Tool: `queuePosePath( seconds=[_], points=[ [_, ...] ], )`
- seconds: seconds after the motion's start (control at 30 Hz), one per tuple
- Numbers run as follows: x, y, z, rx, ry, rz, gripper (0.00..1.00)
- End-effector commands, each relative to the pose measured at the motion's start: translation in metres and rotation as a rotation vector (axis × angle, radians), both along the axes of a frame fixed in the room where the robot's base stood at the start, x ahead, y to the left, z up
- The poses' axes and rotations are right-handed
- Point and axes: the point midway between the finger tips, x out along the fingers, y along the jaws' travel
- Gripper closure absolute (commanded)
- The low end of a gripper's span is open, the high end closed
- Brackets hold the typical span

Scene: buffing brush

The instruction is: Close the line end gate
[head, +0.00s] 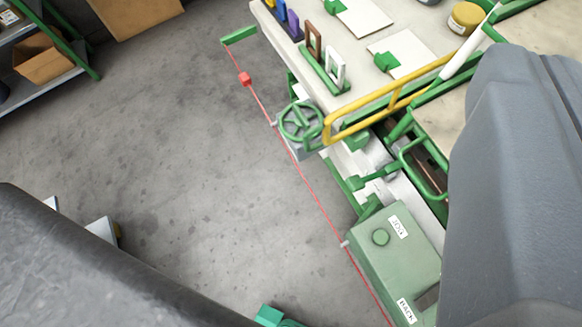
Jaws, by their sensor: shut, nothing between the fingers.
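A yellow tubular frame (372,114), which looks like the line end gate, is at the upper right centre. It runs from beside a green handwheel (300,122) up and right along the bench. I cannot tell from this view how far open it stands. A dark grey part of my own body covers the lower left, and a blue-grey one covers the right side. My gripper's fingertips do not show. The right end of the frame meets other green and white parts there, so its hinge is unclear.
Shelving (40,65) is at upper left. The concrete floor (165,140) between is clear.

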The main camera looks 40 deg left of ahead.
Motion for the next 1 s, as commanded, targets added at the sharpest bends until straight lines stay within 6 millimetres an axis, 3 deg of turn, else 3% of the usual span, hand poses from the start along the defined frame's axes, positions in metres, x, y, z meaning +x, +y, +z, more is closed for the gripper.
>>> queuePosePath(
  seconds=[0.1,0.3,0.5,0.6,0.8,1.0],
  points=[
    [0.038,0.038,-0.060,-0.072,0.120,0.038,1.00],
    [0.075,0.100,-0.163,-0.209,0.299,0.105,1.00],
    [0.086,0.158,-0.266,-0.362,0.453,0.179,1.00],
    [0.084,0.179,-0.307,-0.429,0.511,0.211,1.00],
    [0.077,0.203,-0.355,-0.510,0.573,0.250,1.00],
    [0.080,0.207,-0.371,-0.528,0.585,0.257,1.00]
  ],
)
